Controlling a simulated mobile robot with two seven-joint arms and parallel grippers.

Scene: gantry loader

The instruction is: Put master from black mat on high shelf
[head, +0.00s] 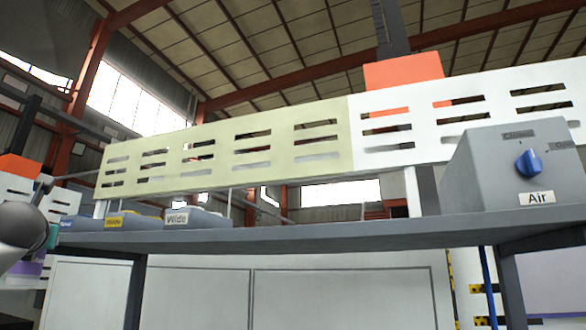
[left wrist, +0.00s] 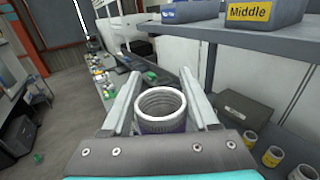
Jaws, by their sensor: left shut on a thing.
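My left gripper (left wrist: 160,78) is shut on a hollow cylinder (left wrist: 162,126) with a pale ribbed inside, a white rim and a purple outer wall. I take it for the master, but no label on it is readable. The high shelf is the grey board (head: 300,237) across the head view; its edge also shows in the left wrist view (left wrist: 240,39), ahead and to the right of the gripper. In the head view my left arm comes in at the left edge near the shelf's left end; its fingers are not clear there. I cannot make out the black mat. My right gripper is not in view.
On the shelf stand a bin labelled Wide (head: 194,217), a Middle bin (left wrist: 262,16), another blue-labelled bin (left wrist: 182,10) and a grey Air box (head: 500,170). A slotted panel (head: 230,155) rises behind. Below are a dark box (left wrist: 245,115) and yellow-banded cylinders (left wrist: 271,157).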

